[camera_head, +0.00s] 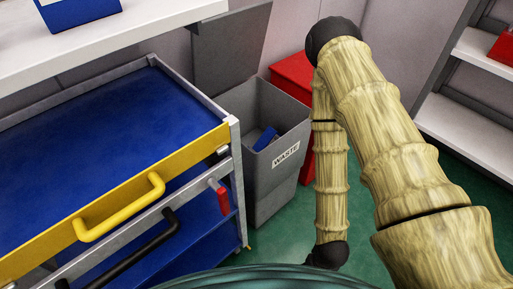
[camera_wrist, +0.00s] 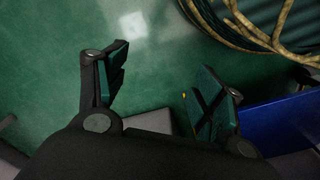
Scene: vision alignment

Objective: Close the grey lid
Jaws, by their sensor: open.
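The grey lid (camera_head: 230,45) stands raised and upright at the back of the grey waste bin (camera_head: 272,190), in the head view. The bin's mouth is open, and a blue item (camera_head: 265,138) shows inside. A label reading WASTE is on its front. My gripper (camera_wrist: 160,85) shows in the wrist view with its two fingers spread and nothing between them. It points down at the green floor. In the head view my arm hangs to the right of the bin, and the gripper itself is hidden or out of frame. The lid is not clearly seen in the wrist view.
A cart with a blue top tray (camera_head: 110,125) and a yellow handle (camera_head: 120,208) stands left of the bin. A red box (camera_head: 295,75) is behind the bin, near my arm. A white shelf (camera_head: 120,40) is above left, and another shelf (camera_head: 468,130) is at right. Green floor (camera_head: 375,268) shows between.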

